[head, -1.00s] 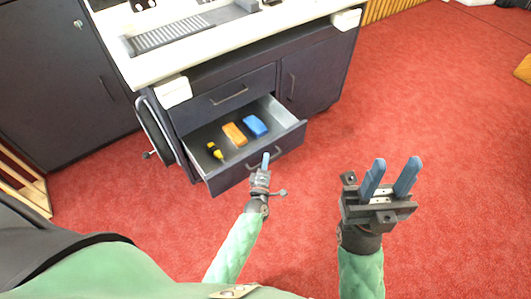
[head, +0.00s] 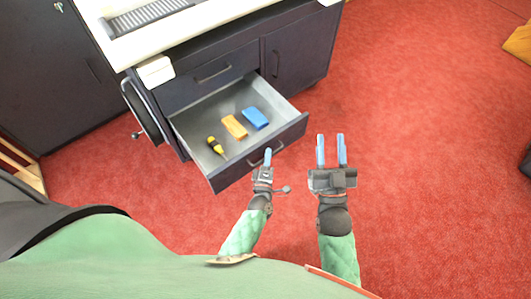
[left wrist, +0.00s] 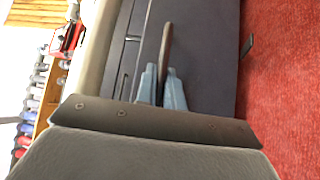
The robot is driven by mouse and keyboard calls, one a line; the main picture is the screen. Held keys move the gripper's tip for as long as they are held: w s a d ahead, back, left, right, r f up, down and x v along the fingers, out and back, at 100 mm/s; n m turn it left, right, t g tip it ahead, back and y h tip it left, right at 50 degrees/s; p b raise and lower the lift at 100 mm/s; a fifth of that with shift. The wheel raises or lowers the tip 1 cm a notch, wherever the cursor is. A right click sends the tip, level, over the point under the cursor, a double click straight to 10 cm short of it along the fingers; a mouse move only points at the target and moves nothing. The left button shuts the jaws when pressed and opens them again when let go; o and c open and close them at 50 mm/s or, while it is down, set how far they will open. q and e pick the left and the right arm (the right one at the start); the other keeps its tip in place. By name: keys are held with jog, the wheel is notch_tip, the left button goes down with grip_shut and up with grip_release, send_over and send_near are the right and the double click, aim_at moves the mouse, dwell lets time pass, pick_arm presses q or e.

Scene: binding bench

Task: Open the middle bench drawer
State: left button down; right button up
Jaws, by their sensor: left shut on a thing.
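The bench drawer (head: 190,125), below a shut upper drawer (head: 212,80), stands pulled out. A yellow-and-black screwdriver (head: 215,146), an orange block (head: 235,126) and a blue block (head: 255,118) lie inside. My left gripper (head: 267,157) is at the drawer's dark front panel (head: 235,170), shut on its handle. In the left wrist view, the handle bar (left wrist: 165,45) runs between the blue fingers (left wrist: 161,88). My right gripper (head: 331,150) is empty, its two fingers apart, right of the drawer front.
The pale bench top (head: 120,45) is above the drawers. A shut cupboard door (head: 300,55) is right of them. A dark handwheel (head: 142,112) is on the bench's left side. A dark cabinet (head: 50,80) stands at left. Red carpet (head: 420,130) is clear to the right.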

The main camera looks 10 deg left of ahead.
pick_arm(q)
jog(key=shift+s, duration=0.1)
pick_arm(e)
jog(key=shift+f, duration=0.25)
pick_arm(q)
jog(key=c, duration=1.8)
grip_release()
pick_arm(e)
jog(key=shift+r, duration=0.1)
